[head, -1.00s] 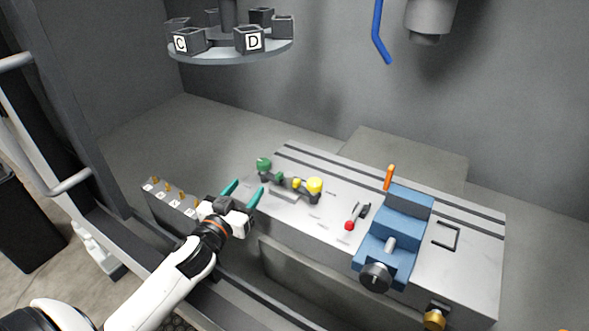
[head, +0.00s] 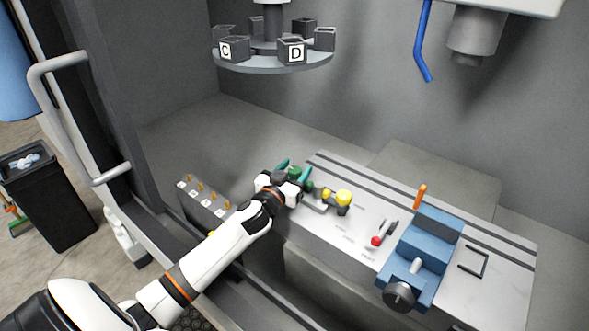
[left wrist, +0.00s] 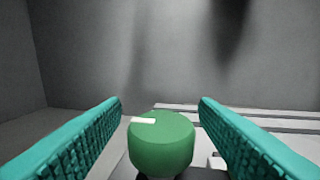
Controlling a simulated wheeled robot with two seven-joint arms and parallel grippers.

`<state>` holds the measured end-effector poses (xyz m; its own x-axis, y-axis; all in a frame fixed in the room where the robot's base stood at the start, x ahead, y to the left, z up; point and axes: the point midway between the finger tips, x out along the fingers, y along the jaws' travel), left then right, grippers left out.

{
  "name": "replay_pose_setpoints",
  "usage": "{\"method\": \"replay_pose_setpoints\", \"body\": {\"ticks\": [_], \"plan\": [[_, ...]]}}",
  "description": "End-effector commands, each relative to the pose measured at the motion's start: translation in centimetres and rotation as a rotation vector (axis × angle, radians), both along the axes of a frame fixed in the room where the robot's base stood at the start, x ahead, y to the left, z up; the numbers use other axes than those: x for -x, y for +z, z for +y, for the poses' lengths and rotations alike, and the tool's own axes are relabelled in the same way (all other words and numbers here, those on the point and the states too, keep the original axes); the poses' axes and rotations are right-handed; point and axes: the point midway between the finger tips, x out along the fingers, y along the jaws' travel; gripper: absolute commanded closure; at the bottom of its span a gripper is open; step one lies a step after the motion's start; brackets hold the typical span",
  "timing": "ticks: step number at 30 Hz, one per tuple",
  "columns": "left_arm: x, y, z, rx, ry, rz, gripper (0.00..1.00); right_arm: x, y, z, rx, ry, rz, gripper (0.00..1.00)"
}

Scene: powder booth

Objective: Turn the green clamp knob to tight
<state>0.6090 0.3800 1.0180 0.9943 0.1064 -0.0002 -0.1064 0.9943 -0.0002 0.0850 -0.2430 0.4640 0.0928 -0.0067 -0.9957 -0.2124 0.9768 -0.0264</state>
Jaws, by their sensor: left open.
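The green clamp knob (head: 294,172) stands at the left end of the grey slotted table, partly hidden by my left gripper (head: 293,168). In the left wrist view the green knob (left wrist: 161,145) is a round cap with a white mark near its top left edge. The two teal fingers of my left gripper (left wrist: 160,112) are open, one on each side of the knob. Gaps show between the fingers and the knob. My right gripper is not in view.
A yellow knob (head: 343,198) stands just right of the green one. A red-tipped lever (head: 377,240), a blue vise (head: 425,255) and an orange handle (head: 420,196) are farther right. A round carousel (head: 272,62) with boxes hangs above. A row of small switches (head: 207,198) is at the left.

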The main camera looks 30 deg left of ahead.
Motion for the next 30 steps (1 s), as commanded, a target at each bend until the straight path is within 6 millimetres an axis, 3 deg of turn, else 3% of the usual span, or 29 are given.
{"method": "replay_pose_setpoints", "body": {"ticks": [8,16,22,30], "plan": [[-0.1,0.0,0.0,0.0,-0.001,0.0,0.45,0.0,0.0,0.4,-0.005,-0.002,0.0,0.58],[-0.1,0.0,0.0,0.001,0.0,0.0,0.89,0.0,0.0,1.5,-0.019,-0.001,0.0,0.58],[-0.1,0.1,0.1,-0.004,-0.047,0.004,0.89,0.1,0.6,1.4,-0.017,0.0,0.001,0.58],[-0.2,0.2,0.1,-0.008,-0.281,0.003,0.89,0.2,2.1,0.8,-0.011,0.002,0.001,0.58]]}}
